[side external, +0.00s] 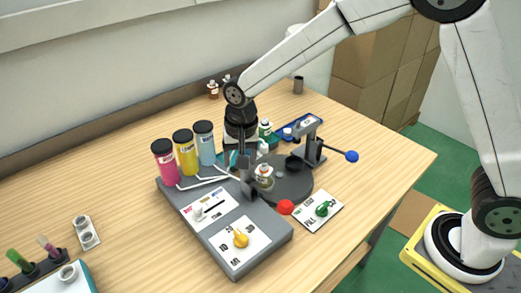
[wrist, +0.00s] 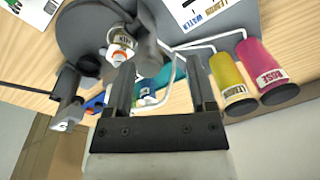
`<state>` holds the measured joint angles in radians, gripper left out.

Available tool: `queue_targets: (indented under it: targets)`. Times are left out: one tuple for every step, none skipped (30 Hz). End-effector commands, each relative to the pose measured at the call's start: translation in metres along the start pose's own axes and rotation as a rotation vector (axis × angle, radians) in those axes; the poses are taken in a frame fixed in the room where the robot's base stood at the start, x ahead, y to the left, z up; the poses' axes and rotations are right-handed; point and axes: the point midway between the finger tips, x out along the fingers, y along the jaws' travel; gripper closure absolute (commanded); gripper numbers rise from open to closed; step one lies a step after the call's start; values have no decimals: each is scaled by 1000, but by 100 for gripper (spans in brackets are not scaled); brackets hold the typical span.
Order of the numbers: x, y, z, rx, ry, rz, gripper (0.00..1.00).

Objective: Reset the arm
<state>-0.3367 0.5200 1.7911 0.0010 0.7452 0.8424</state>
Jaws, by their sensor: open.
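My gripper (side external: 246,180) is over the perfume station, beside a small bottle with an orange-white collar. In the wrist view my gripper (wrist: 162,85) has its two fingers apart with nothing held between them. The small labelled bottle (side external: 264,176) stands on the dark round turntable (side external: 293,188); it also shows in the wrist view (wrist: 122,45), beyond the left finger. My arm reaches in from the right in the side view.
Pink (side external: 165,165), yellow (side external: 187,155) and blue (side external: 205,145) cylinders stand behind the grey dispenser (side external: 262,252). A press with a blue-knobbed lever (side external: 351,156) stands right of the turntable.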

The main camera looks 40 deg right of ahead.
Motion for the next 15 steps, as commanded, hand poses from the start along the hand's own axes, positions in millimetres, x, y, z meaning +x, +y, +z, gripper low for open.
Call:
queue_targets:
  targets:
    - [-4,15,-1,-23,7,-4,29]
    - [-5,24,-1,-41,13,-8,29]
    - [-7,34,0,-66,19,-11,29]
    - [-8,43,0,-85,24,-14,29]
    - [-10,52,1,-104,29,-16,29]
    - [-12,63,2,-129,37,-19,29]
    - [-12,72,4,-148,42,-21,29]
    - [-14,80,6,-168,48,-23,29]
    - [-15,92,8,-194,57,-25,29]
    - [-16,100,10,-215,63,-26,29]
    - [-16,109,12,-234,69,-26,29]
    - [-17,120,16,-260,77,-27,29]
    - [-18,129,19,-279,84,-27,29]
    - [-18,137,22,-299,90,-27,29]
    - [-19,148,27,-325,99,-26,29]
